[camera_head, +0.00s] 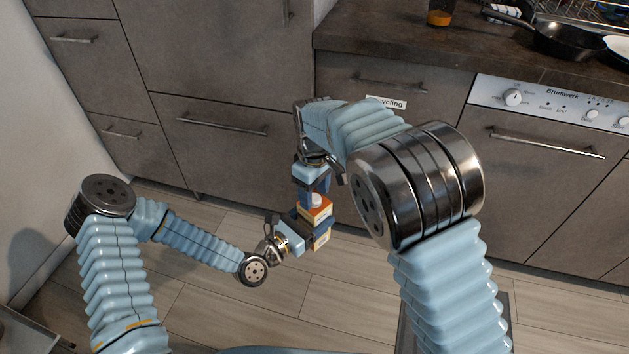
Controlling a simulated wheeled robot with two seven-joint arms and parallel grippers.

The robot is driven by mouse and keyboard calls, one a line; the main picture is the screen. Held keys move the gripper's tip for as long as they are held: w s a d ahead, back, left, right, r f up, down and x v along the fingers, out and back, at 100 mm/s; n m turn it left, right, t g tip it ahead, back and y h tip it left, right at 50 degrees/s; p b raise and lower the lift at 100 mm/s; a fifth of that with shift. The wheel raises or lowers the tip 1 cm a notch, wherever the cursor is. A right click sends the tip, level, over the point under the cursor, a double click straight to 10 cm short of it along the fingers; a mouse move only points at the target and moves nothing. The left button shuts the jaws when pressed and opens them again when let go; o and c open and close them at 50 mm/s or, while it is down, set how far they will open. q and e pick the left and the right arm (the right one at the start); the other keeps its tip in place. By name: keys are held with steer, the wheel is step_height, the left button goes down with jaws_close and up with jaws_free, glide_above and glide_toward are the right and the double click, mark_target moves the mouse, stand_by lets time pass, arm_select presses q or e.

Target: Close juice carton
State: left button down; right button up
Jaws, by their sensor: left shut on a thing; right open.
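The juice carton (319,212) is small and orange and cream, with a white round cap (315,200) on its top. It is held up off the floor, in front of the grey cabinets. My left gripper (309,230) is shut on the carton from the left side, with its blue fingers around the body. My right gripper (313,187) points down just above the cap and is open. Its fingers are close to the cap, but I cannot tell whether they touch it. My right wrist hides part of the view above the carton.
Grey drawers and cabinets with bar handles stand behind, one drawer labelled recycling (386,102). A dishwasher (548,130) is at the right. A dark counter (400,45) holds a black pan (565,40) and an orange-filled jar (439,14). The wooden floor below is clear.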

steer(key=shift+f, duration=0.15)
steer(key=shift+c, duration=0.2)
jaws_close()
steer(key=m, duration=0.4)
steer(key=shift+m, duration=0.4)
steer(key=shift+o, duration=0.7)
jaws_free()
step_height(320, 180, up, 12)
